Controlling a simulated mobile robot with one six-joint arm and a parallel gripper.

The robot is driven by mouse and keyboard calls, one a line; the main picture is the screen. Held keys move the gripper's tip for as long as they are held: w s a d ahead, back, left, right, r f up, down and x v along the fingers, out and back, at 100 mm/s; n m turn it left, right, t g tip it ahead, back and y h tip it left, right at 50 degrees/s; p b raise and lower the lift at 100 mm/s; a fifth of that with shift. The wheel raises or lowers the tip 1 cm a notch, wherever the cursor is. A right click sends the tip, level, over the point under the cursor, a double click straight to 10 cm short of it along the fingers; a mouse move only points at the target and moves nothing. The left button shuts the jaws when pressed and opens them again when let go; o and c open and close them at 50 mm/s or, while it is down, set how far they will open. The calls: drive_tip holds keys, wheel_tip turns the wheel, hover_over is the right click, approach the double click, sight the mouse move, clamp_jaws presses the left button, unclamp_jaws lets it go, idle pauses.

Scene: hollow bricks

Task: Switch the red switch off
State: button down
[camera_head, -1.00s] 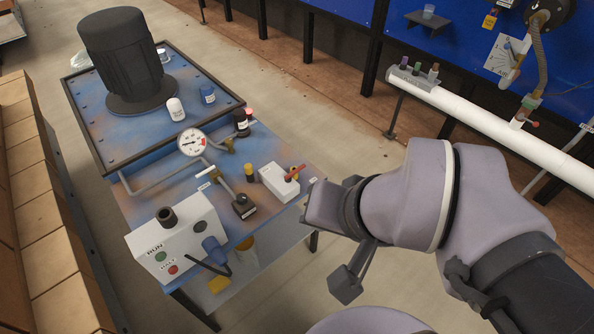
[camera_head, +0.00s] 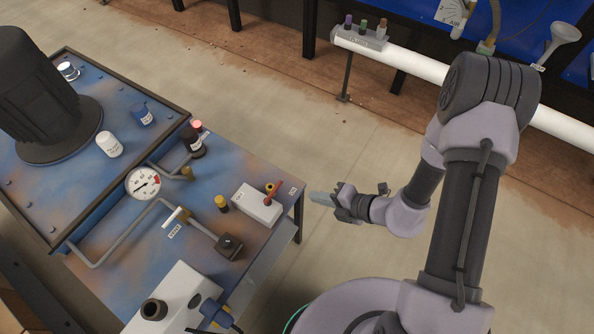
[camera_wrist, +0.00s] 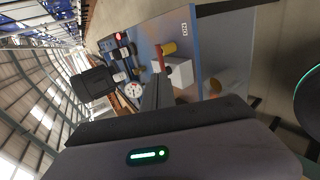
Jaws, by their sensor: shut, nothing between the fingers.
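The red switch is a red lever (camera_head: 273,193) on a white box (camera_head: 257,205) near the right edge of the blue worktable. The lever tilts up and to the right in the head view. In the wrist view the red lever (camera_wrist: 160,57) stands in front of the white box (camera_wrist: 181,72). My gripper (camera_head: 318,198) is shut and empty, to the right of the box and beyond the table edge, pointing left at it. A gap shows between the fingertips and the lever. In the wrist view my shut fingers (camera_wrist: 157,92) reach toward the box and hide part of it.
A white control box (camera_head: 180,300) stands in front.

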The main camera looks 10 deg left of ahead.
sight(274, 193)
drive_tip(key=shift+s, duration=0.15)
drive_tip(key=b+x, duration=0.5)
drive_tip(key=x, duration=0.8)
drive_tip(key=shift+w+a+f, duration=0.25)
drive_tip(key=shift+a, duration=0.15)
